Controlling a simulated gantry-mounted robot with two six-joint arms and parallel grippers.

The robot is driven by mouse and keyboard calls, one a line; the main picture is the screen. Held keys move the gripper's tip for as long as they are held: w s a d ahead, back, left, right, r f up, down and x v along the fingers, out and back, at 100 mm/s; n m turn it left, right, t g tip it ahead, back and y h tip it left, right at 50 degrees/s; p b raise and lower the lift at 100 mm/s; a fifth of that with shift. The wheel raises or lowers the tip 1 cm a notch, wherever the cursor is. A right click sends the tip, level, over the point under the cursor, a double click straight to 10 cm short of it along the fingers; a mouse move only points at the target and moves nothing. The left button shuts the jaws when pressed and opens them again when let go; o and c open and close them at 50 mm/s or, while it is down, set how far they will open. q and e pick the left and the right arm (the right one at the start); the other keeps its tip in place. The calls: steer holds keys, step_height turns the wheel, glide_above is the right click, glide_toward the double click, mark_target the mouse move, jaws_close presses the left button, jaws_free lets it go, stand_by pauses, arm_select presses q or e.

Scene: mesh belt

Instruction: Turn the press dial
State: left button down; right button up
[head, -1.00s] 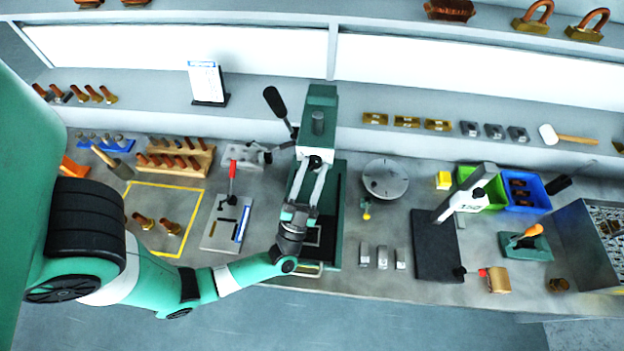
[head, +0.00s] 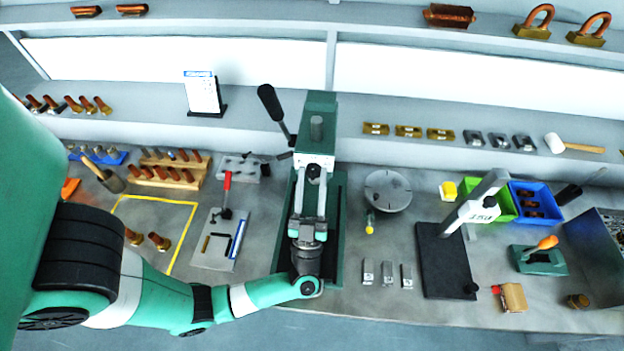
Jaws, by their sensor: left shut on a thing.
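The green press (head: 316,143) stands upright at the middle of the bench, with a long black-handled lever (head: 271,103) on its left side. Its small dark dial (head: 314,170) is on the front of the press head. My left gripper (head: 313,178) reaches up to the press front from the bench edge, its two silver fingers shut on the dial. The fingertips hide part of the dial, so any marking on it cannot be read. My right gripper is out of view.
A plate with a red lever (head: 226,190) lies left of the press. A grey round disc (head: 388,191) and a black-based stand (head: 444,260) are to the right. Small metal blocks (head: 387,273) sit near the front edge. A white card (head: 202,92) stands on the shelf behind.

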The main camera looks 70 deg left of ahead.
arm_select(q)
steer(key=shift+c, duration=2.4)
jaws_free()
steer(key=shift+d+f, duration=0.1)
steer(key=shift+d+f, duration=0.2)
steer(key=shift+f, duration=0.05)
steer(key=s+d, duration=0.5)
steer(key=d, duration=0.6)
steer(key=shift+d, duration=0.15)
